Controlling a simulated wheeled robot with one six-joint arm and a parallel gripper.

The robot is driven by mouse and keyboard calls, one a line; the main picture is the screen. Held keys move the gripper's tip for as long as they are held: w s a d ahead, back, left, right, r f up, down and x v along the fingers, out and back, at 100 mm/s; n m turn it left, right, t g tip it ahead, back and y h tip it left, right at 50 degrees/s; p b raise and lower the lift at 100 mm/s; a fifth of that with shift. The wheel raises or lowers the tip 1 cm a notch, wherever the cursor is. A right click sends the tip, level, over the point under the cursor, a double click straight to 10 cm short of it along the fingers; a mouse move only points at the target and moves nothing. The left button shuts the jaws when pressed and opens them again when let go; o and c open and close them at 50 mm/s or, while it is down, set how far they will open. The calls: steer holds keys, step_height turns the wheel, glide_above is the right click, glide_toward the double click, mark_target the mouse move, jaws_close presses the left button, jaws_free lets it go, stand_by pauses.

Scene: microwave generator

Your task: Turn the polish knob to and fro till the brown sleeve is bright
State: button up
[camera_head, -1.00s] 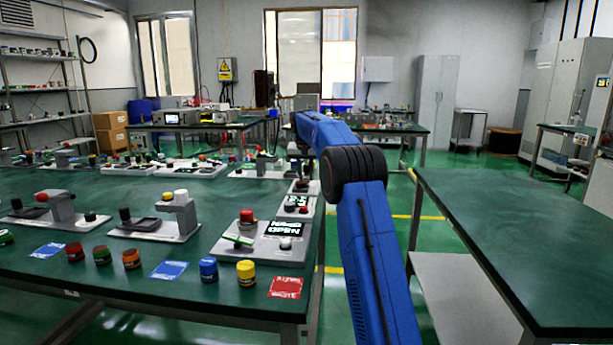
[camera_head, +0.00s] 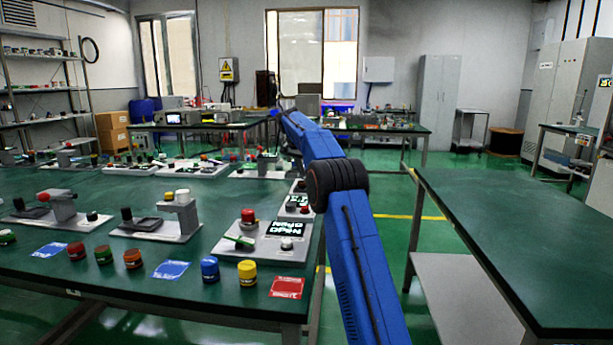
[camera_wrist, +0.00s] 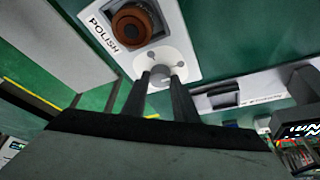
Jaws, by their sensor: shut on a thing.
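The sleeve looks dull red-brown with a dark middle. Beside it is a pale round dial with the grey polish knob (camera_wrist: 159,70) at its centre. My gripper (camera_wrist: 161,78) is shut on the knob, one dark finger on each side. The fingers partly cover the dial. In the head view my blue arm reaches forward past the right edge of the green table, and the gripper cannot be made out there.
The green table (camera_head: 60,260) carries several grey fixtures, coloured jars and cards, including a unit with a red knob (camera_head: 248,216) near its right end. Another green table (camera_head: 500,240) stands at the right. Green floor shows between them.

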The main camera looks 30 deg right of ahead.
stand_by(0.3)
steer(key=o, duration=1.1)
steer(key=shift+c, duration=0.2)
steer(key=shift+r, duration=0.1)
